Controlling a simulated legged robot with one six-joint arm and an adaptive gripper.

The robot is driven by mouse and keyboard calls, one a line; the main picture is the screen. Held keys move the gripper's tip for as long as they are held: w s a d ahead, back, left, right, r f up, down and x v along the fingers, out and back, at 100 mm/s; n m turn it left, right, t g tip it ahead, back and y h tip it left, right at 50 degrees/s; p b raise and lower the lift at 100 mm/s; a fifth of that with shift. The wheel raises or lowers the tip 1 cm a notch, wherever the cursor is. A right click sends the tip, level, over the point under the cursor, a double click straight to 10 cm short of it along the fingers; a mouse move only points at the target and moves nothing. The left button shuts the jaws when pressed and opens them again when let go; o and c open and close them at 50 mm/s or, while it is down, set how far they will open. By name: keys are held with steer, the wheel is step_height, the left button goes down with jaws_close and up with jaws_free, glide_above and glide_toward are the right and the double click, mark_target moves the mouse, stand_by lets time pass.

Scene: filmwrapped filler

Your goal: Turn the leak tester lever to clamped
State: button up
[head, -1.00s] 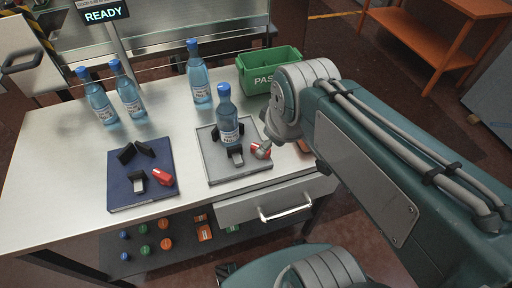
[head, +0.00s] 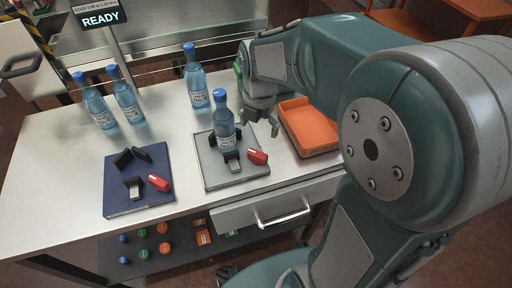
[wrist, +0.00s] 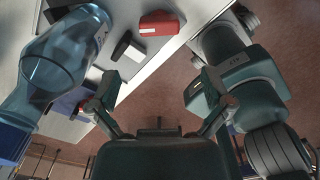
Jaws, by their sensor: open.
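A grey fixture plate (head: 215,177) holds an upright blue-capped bottle (head: 223,130) between black jaw blocks. A red lever (head: 257,157) sits at the right of the block in front of the bottle. The wrist view shows the red lever (wrist: 158,23) at the top and the bottle (wrist: 62,58) at the left. A navy plate (head: 125,203) to the left carries black blocks and its own red lever (head: 158,183), with no bottle. My gripper (head: 262,122) is open and empty, to the right of the bottle and behind the grey plate's lever, apart from it.
Several bottles stand behind the plates, one of them (head: 196,88) close to the grey plate. An orange tray (head: 328,150) is right of my gripper. A READY display (head: 99,17) stands at the back. A drawer handle (head: 283,218) projects in front.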

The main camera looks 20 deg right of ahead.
mark_target(258, 153)
steer(key=f, duration=0.9)
steer(key=shift+a+f, duration=0.2)
steer(key=shift+f, duration=0.15)
steer(key=shift+d+f, duration=0.1)
steer(key=shift+f, duration=0.5)
steer(key=c, duration=0.9)
